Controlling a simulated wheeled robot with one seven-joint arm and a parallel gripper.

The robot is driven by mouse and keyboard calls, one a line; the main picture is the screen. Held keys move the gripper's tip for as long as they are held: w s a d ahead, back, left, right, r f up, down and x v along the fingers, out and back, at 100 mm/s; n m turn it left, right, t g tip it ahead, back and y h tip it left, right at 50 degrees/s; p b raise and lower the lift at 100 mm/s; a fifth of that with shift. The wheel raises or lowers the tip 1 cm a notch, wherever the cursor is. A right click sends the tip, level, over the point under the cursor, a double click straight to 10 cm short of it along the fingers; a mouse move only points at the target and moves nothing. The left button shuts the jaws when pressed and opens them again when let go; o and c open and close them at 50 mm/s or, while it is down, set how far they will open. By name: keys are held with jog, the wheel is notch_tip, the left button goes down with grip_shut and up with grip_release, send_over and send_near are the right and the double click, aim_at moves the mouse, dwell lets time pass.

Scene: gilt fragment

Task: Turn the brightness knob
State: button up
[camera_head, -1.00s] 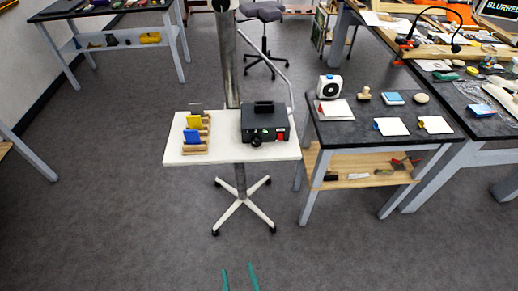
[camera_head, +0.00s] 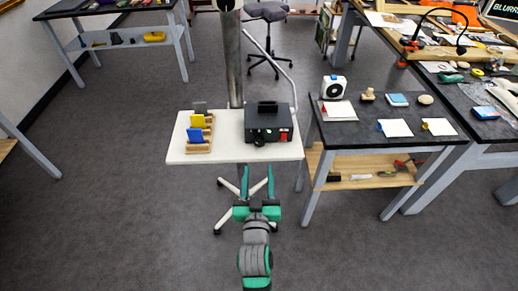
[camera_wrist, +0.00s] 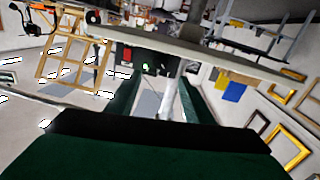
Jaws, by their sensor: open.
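A black box (camera_head: 268,119) with a top handle sits on the right half of a small white table (camera_head: 225,156). A dark round knob (camera_head: 259,143) shows low on its front face, with a red switch (camera_head: 284,136) to the right. My gripper (camera_head: 258,170) is open and empty, its two green fingers apart, just in front of the table's front edge in the picture. In the wrist view the box (camera_wrist: 150,60) appears beyond the spread fingers (camera_wrist: 160,95), partly hidden by the table edge. I cannot make out the knob there.
A wooden rack (camera_head: 199,146) with blue, yellow and grey cards stands left of the box. A slanted grey bar (camera_head: 281,68) and a thick post (camera_head: 233,60) rise behind. A dark-topped table (camera_head: 380,140) with papers stands close on the right. Floor is clear at left.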

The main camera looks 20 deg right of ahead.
aim_at(259, 144)
jog(key=x, duration=1)
jog(key=shift+w+d+f, duration=0.1)
jog(key=shift+w, duration=0.1)
jog(key=shift+c, duration=0.6)
jog(key=c, duration=0.9)
